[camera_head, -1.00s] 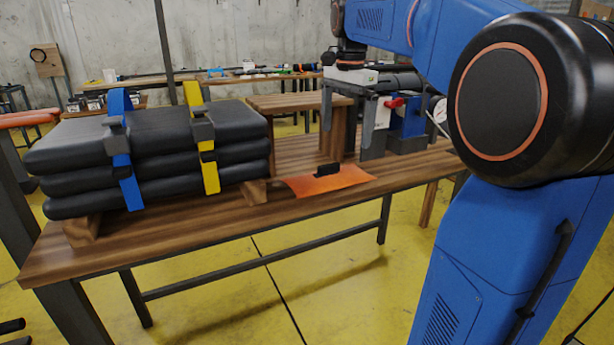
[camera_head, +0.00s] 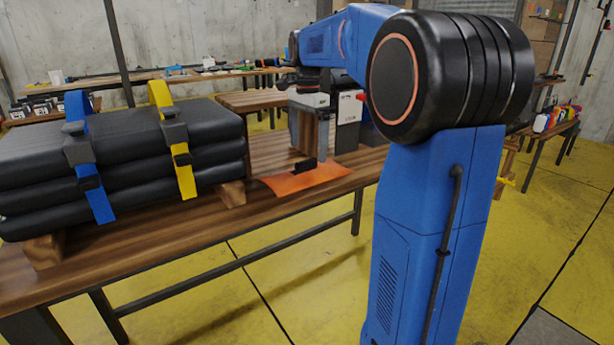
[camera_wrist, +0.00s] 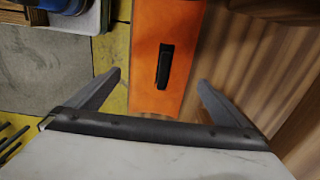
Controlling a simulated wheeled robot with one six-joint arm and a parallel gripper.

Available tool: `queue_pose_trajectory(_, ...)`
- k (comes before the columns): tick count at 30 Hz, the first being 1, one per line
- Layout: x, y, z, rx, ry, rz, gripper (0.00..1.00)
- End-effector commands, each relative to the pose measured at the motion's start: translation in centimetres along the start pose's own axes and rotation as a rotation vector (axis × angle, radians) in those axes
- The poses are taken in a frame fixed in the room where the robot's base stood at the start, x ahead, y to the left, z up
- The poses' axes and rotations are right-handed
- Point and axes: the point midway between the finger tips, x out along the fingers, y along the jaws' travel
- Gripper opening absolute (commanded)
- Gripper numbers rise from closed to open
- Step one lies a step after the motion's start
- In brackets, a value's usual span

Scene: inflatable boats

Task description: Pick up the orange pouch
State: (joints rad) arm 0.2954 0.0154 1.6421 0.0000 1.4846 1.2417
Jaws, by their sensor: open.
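The orange pouch (camera_head: 325,175) lies flat near the front edge of the wooden workbench. A black handle (camera_head: 305,165) stands on its top. My gripper (camera_head: 321,147) is above the pouch, with its fingers apart and pointing down. In the wrist view the pouch (camera_wrist: 181,32) fills the upper middle, with the handle (camera_wrist: 164,66) between the lines of the two open fingers. The gripper (camera_wrist: 160,79) holds nothing, and the fingertips look apart from the handle. Their exact height above the pouch cannot be told.
A stack of black padded boats (camera_head: 140,150), bound by blue (camera_head: 95,200) and yellow (camera_head: 184,175) straps, sits left of the pouch on wooden blocks (camera_head: 232,192). A raised wooden stand (camera_head: 248,99) is behind. The bench front (camera_head: 170,225) is clear.

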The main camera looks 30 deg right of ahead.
Motion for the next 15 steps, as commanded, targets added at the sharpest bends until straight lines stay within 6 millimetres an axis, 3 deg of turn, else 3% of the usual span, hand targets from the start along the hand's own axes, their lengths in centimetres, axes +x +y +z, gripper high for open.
queue_pose_trajectory(3,1.4,0.0,0.0,0.000,0.000,0.001,1.00)
queue_pose_trajectory(11,3.0,-0.1,0.0,0.000,0.000,0.001,1.00)
queue_pose_trajectory(15,5.0,-0.2,0.0,-0.001,-0.001,0.002,1.00)
